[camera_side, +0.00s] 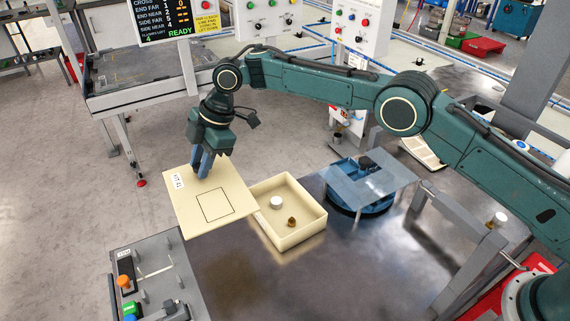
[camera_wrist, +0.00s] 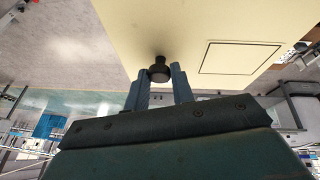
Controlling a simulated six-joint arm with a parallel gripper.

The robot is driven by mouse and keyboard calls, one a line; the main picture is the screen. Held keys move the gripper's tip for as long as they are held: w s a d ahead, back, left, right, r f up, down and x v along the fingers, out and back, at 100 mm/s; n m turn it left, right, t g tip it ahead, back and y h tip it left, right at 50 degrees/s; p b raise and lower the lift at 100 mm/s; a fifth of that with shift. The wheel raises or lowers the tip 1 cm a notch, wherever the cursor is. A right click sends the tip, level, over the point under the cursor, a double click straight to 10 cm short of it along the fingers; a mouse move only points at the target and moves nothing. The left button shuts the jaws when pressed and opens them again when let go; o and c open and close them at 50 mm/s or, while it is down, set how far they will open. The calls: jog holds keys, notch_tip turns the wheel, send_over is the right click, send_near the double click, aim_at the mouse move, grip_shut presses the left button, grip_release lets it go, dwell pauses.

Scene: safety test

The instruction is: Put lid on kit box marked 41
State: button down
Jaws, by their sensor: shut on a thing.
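A cream, flat square lid (camera_side: 228,212) with a black square outline and a white label that seems to read "KIT 41" hangs from my gripper (camera_side: 204,165) in the side view. In the wrist view the lid (camera_wrist: 205,30) fills the upper part, and my gripper (camera_wrist: 160,82) is shut on its dark round knob (camera_wrist: 159,70). A cream open kit box (camera_side: 296,236) stands on the table to the right of the lid. It holds a white round piece (camera_side: 276,202) and a small brown piece (camera_side: 292,222). No number shows on the box.
A blue round fixture under a clear plate (camera_side: 370,183) stands right of the box on the dark table (camera_side: 345,270). A grey control panel (camera_side: 155,285) with orange and green buttons is at the front left. The table right of the box's front is clear.

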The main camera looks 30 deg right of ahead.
jog(key=d+f, duration=0.3)
jog(key=d, duration=0.6)
jog(key=w+d+f, duration=0.1)
jog(key=d+f, duration=0.3)
jog(key=d, duration=0.5)
jog(key=shift+d+f+n, duration=0.3)
jog(key=shift+n, duration=0.1)
jog(key=shift+f, duration=0.1)
jog(key=shift+f, duration=2.9)
jog(key=shift+f, duration=0.35)
dwell(0.5)
